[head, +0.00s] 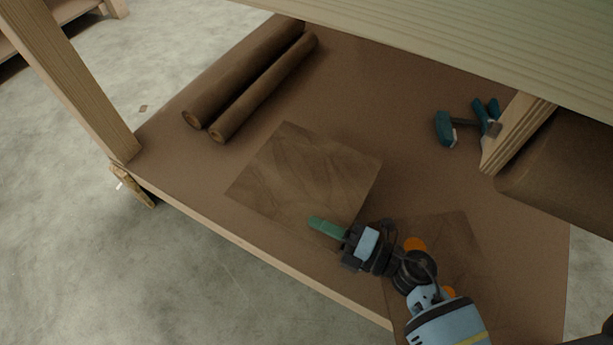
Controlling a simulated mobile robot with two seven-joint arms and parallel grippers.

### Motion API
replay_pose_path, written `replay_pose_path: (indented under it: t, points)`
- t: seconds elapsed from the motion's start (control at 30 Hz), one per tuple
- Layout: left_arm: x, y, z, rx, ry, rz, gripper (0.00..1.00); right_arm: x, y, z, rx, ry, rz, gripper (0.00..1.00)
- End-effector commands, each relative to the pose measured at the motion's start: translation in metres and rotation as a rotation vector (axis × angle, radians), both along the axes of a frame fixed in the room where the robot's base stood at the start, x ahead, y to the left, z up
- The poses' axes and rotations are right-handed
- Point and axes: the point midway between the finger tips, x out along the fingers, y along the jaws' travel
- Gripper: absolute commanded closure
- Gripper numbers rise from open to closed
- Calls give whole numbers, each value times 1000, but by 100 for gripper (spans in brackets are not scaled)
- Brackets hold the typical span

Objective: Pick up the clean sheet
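A square brown sheet (300,172) with creases or grain-like streaks lies flat on the brown-covered lower shelf (375,80) of a workbench. A second, darker brown sheet (455,235) lies to its right, partly hidden by my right arm. I cannot tell for sure which one is the clean sheet. My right gripper (327,228) has its green fingertips over the near right edge of the first sheet. The fingers overlap in this view, so their gap is hidden. Whether they touch the sheet is unclear. My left gripper is out of view.
Two brown rolls (262,88) lie side by side at the shelf's back left. Teal-handled tools (446,129) lie at the right beside a wooden post (517,130). The bench top (480,40) overhangs the shelf. A wooden leg (75,85) stands at the left.

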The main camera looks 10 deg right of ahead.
Motion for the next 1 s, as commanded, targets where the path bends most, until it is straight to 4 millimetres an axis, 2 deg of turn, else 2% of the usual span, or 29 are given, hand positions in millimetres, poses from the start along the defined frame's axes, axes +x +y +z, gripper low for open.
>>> replay_pose_path:
  t: [0.17,0.37,0.8,1.0]
  points:
    - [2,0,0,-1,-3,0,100,0,0,0,0,0,0,73]
    - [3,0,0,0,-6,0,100,0,0,0,1,1,-1,99]
    - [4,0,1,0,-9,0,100,0,-1,1,0,0,-1,100]
    - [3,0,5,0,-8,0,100,0,-1,9,-1,1,-1,100]
